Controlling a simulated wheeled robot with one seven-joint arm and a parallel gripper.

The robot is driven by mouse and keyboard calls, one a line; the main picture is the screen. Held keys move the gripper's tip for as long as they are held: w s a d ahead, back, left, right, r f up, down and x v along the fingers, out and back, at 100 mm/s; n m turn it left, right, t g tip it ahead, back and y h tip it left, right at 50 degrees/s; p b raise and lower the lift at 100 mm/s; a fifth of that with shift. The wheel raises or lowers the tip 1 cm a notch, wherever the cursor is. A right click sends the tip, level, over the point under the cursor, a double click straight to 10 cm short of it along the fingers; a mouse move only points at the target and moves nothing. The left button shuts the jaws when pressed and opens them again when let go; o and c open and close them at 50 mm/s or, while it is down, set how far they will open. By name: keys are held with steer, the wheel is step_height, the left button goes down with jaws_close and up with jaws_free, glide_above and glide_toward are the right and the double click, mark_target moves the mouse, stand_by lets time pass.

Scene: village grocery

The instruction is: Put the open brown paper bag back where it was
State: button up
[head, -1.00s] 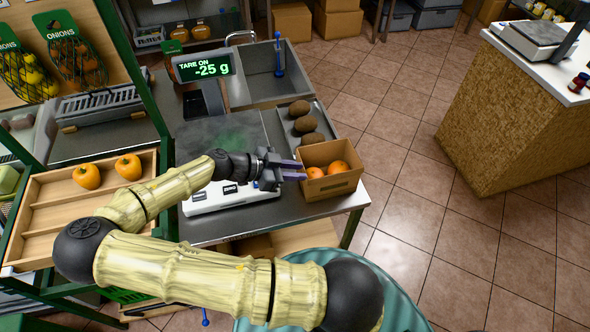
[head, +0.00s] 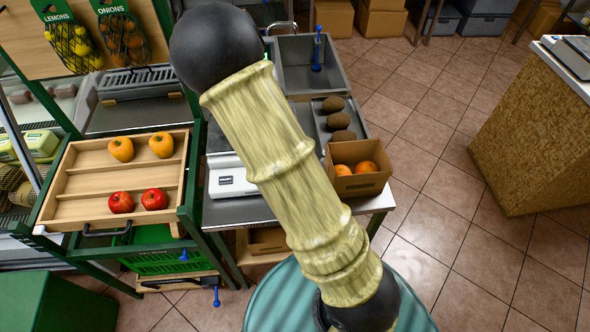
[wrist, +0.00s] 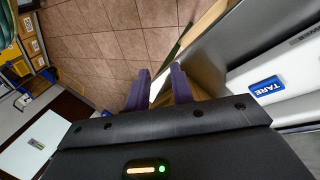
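An open brown container (head: 357,182) with oranges in it stands upright at the front right corner of the metal counter (head: 378,202). It is the likeliest match for the paper bag, though it looks much like a small carton. My gripper is hidden behind my arm in the head view. The counter edge and floor show past the fingers. A brown surface partly shows behind the right finger; I cannot tell what it is.
The scale (head: 228,179) stands left of the container, partly behind my arm. Several brown round items lie on a metal tray (head: 318,122) behind it. A wooden tray (head: 82,183) at left holds yellow and red produce. The tiled floor at right (head: 440,215) is clear.

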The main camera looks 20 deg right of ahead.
steer(key=a+r+n+t+y, duration=0.3)
steer(key=r+n+t, duration=0.3)
steer(key=r+n, duration=0.4)
step_height(320, 180, up, 3)
steer(key=shift+w+a+f+n, duration=0.1)
steer(key=shift+w+a+n, duration=0.1)
steer(key=shift+a+n, duration=0.35)
steer(key=shift+a, duration=0.15)
